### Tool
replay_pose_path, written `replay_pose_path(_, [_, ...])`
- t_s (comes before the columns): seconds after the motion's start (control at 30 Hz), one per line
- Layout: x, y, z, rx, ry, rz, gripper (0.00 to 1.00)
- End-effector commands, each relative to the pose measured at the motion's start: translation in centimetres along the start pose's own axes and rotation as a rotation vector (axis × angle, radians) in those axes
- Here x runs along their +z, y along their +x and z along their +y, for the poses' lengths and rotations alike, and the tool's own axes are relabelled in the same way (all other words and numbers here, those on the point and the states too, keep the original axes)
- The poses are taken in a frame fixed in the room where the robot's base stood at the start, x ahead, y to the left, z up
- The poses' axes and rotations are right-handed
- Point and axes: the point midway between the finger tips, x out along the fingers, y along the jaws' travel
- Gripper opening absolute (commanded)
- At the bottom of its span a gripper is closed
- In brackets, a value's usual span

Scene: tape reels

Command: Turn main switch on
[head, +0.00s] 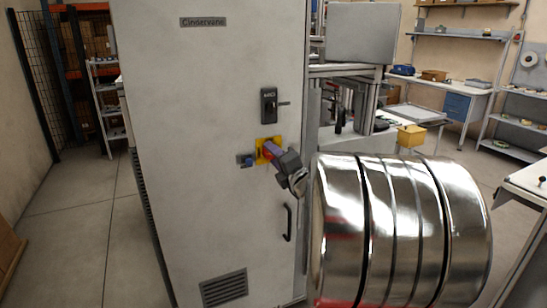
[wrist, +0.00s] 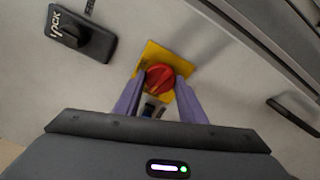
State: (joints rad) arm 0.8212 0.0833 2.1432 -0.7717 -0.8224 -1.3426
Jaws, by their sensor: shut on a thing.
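The main switch is a red rotary knob (wrist: 159,77) on a yellow plate (wrist: 150,52), mounted on the door of a tall pale grey cabinet (head: 200,110). The yellow plate (head: 259,158) also shows in the head view, mostly covered by my gripper (head: 271,150). In the wrist view, the two purple fingers of my gripper (wrist: 158,90) stand on either side of the red knob and are shut on it. The fingers hide the knob's sides, and I cannot read its on or off marking.
A black lock handle (head: 269,105) sits above the switch, and a small blue-grey fitting (head: 245,160) is just left of it. A black door handle (head: 288,222) is below right. A workbench with a yellow box (head: 411,135) stands behind right. Floor at left is clear.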

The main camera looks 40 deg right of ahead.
Motion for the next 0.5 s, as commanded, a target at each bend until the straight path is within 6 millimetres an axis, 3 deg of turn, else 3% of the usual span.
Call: replay_pose_path(0.5, [0.03, -0.06, -0.32, -0.007, 0.477, -0.003, 0.14])
